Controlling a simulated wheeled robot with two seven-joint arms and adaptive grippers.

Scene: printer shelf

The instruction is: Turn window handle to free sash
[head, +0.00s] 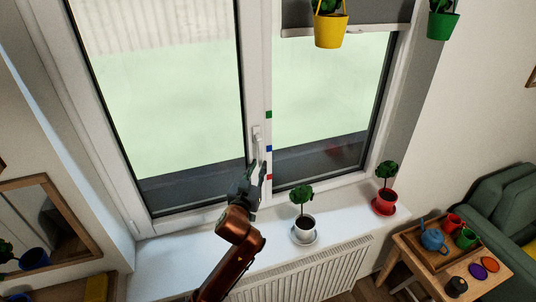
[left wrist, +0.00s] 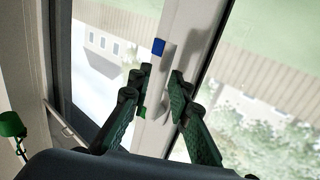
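The white window handle (head: 257,134) sits on the frame between the two panes, and its lever points down. My left gripper (head: 257,170) is in front of the frame at the lower end of the lever. In the left wrist view the left gripper (left wrist: 157,75) has its two fingers apart, with the pale handle (left wrist: 163,67) appearing between them. I see gaps beside it, and whether a finger touches it I cannot tell. The left sash (head: 170,100) looks closed. My right gripper is not in view.
Green, blue (head: 269,148) and red marks line the frame beside the handle. A white potted plant (head: 304,229) and a red one (head: 384,203) stand on the sill. Yellow (head: 330,31) and green (head: 442,26) pots hang above. The sill's left part is clear.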

